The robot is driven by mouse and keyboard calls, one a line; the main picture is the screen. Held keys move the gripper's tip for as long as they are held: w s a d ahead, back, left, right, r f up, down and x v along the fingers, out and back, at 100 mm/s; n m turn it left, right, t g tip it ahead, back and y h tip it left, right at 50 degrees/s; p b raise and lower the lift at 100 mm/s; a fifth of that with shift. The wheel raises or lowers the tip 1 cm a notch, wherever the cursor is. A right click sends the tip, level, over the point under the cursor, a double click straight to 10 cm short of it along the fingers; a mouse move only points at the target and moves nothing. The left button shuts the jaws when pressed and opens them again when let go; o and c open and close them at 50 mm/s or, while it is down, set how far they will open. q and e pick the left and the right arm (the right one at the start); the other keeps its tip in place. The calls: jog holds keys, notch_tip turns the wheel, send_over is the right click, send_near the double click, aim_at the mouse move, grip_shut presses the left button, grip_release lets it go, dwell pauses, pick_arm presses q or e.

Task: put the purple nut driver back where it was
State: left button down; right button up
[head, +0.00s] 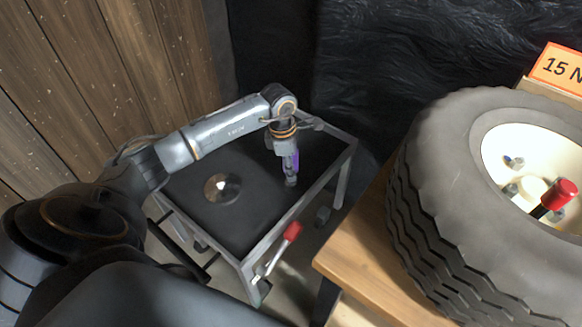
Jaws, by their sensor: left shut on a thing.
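The purple nut driver (295,161) is in my left gripper (290,166), which is shut on it. My left arm reaches in from the left over the black-topped cart (240,228). The gripper points down over the right part of the cart top. The driver's lower end is close to the surface, but I cannot tell whether it touches. The gripper hides part of the driver. My right gripper is not in view.
A round metal dish (222,188) lies on the cart top. A red-handled tool (292,231) is at the cart's front edge. A large tire (450,200) and a wooden bench (370,255) stand to the right. A red-ended tool (560,194) sticks out at the wheel.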

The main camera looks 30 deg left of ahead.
pick_arm(q)
jog(key=shift+f, duration=0.15)
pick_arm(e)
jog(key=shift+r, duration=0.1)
pick_arm(q)
jog(key=c, duration=1.2)
grip_release()
jog(key=shift+f, duration=0.1)
jog(key=shift+o, duration=1.2)
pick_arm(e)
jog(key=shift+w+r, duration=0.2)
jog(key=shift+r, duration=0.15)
pick_arm(q)
jog(key=shift+r, duration=0.35)
jog(key=r, duration=0.3)
jog(key=a+r+p, duration=0.1)
jog(key=r, duration=0.7)
jog(key=shift+s+a+r, duration=0.15)
jog(key=shift+s+r, duration=0.1)
jog(key=shift+s, duration=0.15)
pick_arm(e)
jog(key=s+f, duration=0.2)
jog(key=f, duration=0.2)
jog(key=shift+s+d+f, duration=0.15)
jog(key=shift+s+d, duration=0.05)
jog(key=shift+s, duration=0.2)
